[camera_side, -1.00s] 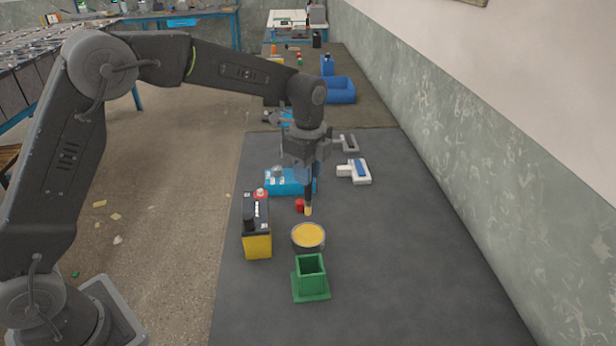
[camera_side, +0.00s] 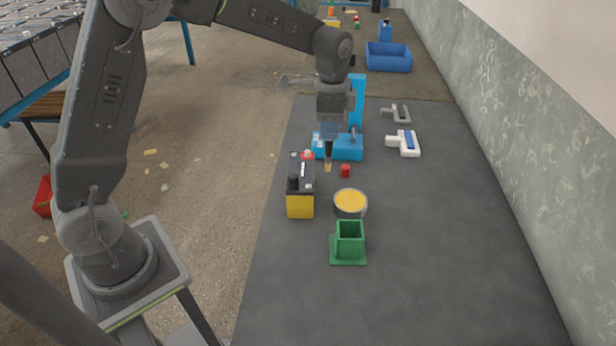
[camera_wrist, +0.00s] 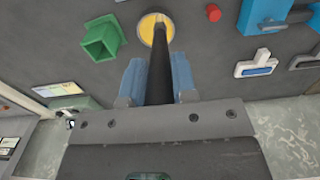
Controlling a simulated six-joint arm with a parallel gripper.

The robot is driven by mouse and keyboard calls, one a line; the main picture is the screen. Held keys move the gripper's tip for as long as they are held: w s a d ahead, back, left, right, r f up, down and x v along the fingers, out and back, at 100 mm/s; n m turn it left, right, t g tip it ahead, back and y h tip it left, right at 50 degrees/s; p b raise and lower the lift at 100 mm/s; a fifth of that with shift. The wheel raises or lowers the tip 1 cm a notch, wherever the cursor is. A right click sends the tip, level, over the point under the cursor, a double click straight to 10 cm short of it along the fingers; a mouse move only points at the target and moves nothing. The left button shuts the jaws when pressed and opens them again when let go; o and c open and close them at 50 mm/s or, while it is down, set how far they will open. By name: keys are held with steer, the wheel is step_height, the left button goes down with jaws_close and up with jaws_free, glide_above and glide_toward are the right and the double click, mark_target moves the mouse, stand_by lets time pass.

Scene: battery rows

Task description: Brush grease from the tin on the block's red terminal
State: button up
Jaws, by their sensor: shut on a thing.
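My gripper (camera_side: 328,134) is shut on a dark-handled brush (camera_wrist: 160,70) that hangs with its pale bristles (camera_side: 327,167) down. In the side view the bristles are just right of the block (camera_side: 300,203), a battery with a black top and yellow lower part, apart from its red terminal (camera_side: 307,155). The round tin (camera_side: 364,210) of yellow grease stands right of the block and nearer the camera. In the wrist view the brush covers part of the tin (camera_wrist: 145,34). I cannot tell whether the bristles carry grease. The block does not show in the wrist view.
A green square holder (camera_side: 349,252) stands in front of the tin, and a small red cap (camera_side: 345,171) behind it. A blue stand (camera_side: 350,148) is behind the gripper. A white-and-blue tool (camera_side: 403,143) lies to the right. The mat's front right is clear.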

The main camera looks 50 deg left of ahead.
steer(key=w+a+r+n, duration=0.1)
steer(key=a+r+n, duration=0.4)
steer(key=a+r, duration=0.3)
step_height(320, 180, down, 7)
steer(key=shift+a, duration=0.3)
stand_by(0.3)
steer(key=shift+f, duration=0.45)
stand_by(1.3)
steer(key=shift+s+d, duration=0.15)
stand_by(0.5)
steer(key=shift+w+a, duration=0.3)
stand_by(0.7)
steer(key=shift+s+d, duration=0.3)
stand_by(0.7)
steer(key=shift+w+a, duration=0.3)
stand_by(0.7)
